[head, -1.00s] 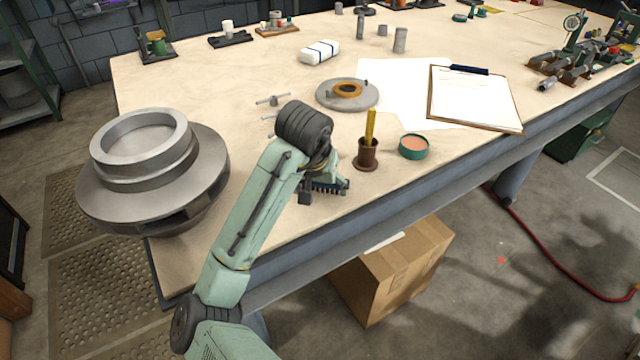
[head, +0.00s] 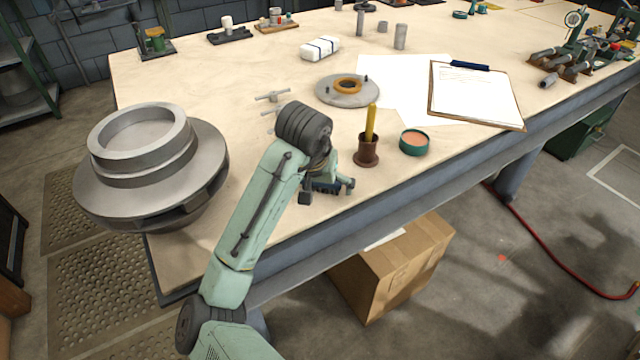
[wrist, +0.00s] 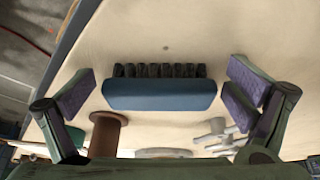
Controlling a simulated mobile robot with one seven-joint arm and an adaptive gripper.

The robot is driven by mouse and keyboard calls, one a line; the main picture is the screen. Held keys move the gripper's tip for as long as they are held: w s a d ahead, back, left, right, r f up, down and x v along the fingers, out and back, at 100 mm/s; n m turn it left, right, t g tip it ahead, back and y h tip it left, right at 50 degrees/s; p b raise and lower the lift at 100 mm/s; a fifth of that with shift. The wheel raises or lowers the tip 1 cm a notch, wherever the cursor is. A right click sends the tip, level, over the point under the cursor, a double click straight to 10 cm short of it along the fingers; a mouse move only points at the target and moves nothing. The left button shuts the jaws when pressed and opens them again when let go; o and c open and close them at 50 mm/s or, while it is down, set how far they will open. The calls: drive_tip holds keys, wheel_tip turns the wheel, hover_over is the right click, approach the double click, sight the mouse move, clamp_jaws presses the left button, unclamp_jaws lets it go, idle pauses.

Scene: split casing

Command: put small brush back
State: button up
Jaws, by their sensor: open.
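A small brush with a blue block and a row of dark bristles (wrist: 160,95) is in the middle of the wrist view, between my open fingers, with a gap on both sides. In the head view the brush (head: 325,187) is mostly hidden under my gripper (head: 327,192), near the table's front edge. My gripper (wrist: 160,94) is open and not closed on anything. A brown cup (head: 367,152) holding an upright yellow stick (head: 371,122) stands just right of my gripper; the cup also shows in the wrist view (wrist: 107,132).
A green tin (head: 414,145) stands right of the cup. A round grey flange (head: 335,96) and a T-shaped metal piece (head: 272,97) lie behind. A large metal impeller (head: 150,175) sits at the left. A clipboard (head: 475,95) lies at the right.

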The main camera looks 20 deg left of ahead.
drive_tip(key=shift+r, duration=0.3)
drive_tip(key=v, duration=1.2)
drive_tip(key=shift+r, duration=0.4)
drive_tip(key=shift+w+d, duration=0.1)
